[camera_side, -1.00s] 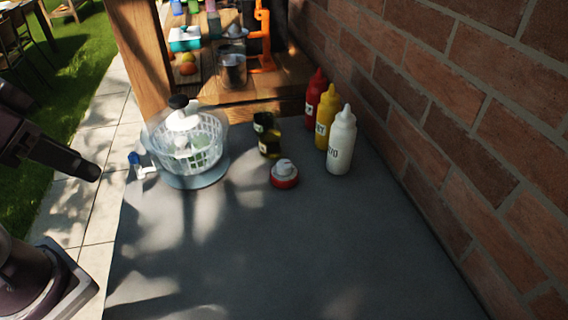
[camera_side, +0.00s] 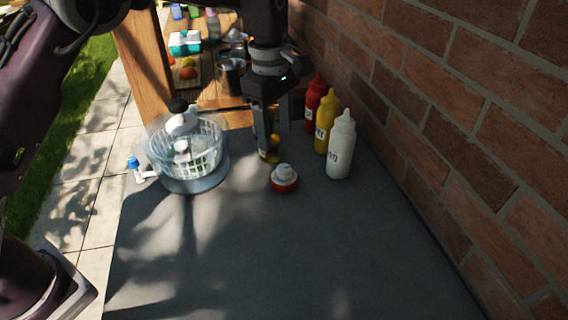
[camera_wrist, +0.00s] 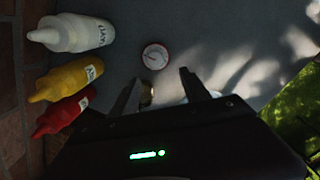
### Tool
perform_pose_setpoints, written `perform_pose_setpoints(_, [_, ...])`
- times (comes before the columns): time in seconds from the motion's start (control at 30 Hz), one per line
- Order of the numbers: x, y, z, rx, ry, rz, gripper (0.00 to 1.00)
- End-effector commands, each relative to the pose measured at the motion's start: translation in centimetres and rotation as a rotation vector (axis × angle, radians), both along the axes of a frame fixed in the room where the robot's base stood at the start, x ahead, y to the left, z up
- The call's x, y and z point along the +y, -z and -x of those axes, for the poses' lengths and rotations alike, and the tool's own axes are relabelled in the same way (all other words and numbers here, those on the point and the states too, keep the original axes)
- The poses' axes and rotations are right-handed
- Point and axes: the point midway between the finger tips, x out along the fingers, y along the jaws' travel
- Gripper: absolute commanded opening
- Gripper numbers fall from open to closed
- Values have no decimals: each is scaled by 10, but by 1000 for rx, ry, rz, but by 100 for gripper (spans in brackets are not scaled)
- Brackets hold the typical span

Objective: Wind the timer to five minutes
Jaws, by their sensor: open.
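The timer (camera_side: 284,178) is a small round red base with a white top knob. It stands upright on the grey table top, right of the spinner. In the wrist view the timer (camera_wrist: 155,56) shows from above as a white dial with a red rim, beyond the fingertips. My gripper (camera_side: 272,148) points down behind the timer in the side view, with its fingers apart. In the wrist view the fingers of my gripper (camera_wrist: 160,80) are spread, with nothing held between them. The gripper is not touching the timer.
A white mayo bottle (camera_side: 341,146), a yellow bottle (camera_side: 326,122) and a red bottle (camera_side: 315,97) stand along the brick wall. A salad spinner (camera_side: 190,150) stands at left. The front of the table is clear.

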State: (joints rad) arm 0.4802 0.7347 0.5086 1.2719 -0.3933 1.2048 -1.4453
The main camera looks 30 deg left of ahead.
Motion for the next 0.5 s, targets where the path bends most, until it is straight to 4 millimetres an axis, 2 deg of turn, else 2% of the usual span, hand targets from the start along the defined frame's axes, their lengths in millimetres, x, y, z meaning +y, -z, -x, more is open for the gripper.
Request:
perform_pose_setpoints(0.03, [-7,14,-5,12,-29,-18,55])
perform_pose_setpoints(0.13, [-14,29,-10,21,-69,-34,55])
perform_pose_setpoints(0.5, [-14,91,-10,24,-75,-35,55])
